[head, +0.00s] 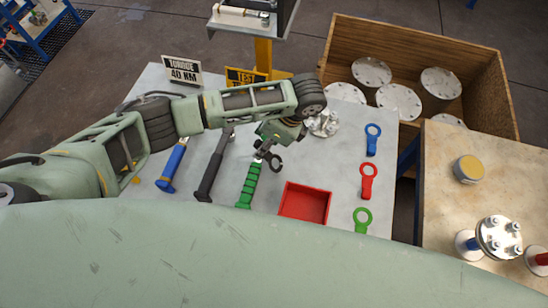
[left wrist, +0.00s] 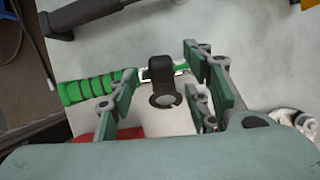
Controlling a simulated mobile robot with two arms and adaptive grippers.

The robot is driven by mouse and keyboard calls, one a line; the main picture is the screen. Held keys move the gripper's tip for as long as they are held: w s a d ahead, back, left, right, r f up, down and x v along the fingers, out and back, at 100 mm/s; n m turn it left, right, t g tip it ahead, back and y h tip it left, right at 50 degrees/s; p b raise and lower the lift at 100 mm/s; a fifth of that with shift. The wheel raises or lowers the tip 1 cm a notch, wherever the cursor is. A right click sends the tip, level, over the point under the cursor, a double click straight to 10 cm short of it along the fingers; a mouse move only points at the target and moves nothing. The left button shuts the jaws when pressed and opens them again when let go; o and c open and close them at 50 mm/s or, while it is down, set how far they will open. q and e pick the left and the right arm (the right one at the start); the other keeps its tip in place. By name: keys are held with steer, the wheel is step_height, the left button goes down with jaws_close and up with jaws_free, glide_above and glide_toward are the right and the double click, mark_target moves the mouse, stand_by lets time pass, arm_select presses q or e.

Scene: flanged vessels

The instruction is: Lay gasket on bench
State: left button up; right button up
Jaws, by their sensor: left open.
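A black gasket (head: 274,162), a ring with a tab, is at the middle of the grey bench (head: 335,150), by the head of the green-handled tool. My left gripper (head: 266,151) is just above it, pointing down. In the left wrist view the gasket's tab (left wrist: 160,70) lies between the fingers of my left gripper (left wrist: 160,95), which are spread with gaps on both sides. The tab overlaps the tool's metal shaft in that view. I cannot tell whether the gasket lies flat on the bench or rests on the tool. My right gripper is not in view.
A red tray (head: 304,222) sits right of the green tool (head: 247,186). Blue (head: 372,138), red (head: 367,181) and green (head: 362,219) ringed tabs lie along the right side. Black (head: 212,172) and blue (head: 172,166) handled tools lie left. A wooden crate (head: 425,38) stands behind.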

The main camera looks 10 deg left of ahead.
mark_target(268, 156)
arm_select(q)
steer(key=shift+x, duration=1.15)
steer(key=shift+w+f, duration=0.1)
steer(key=shift+f, duration=0.1)
steer(key=c, duration=0.8)
steer(key=shift+a, duration=0.1)
jaws_close()
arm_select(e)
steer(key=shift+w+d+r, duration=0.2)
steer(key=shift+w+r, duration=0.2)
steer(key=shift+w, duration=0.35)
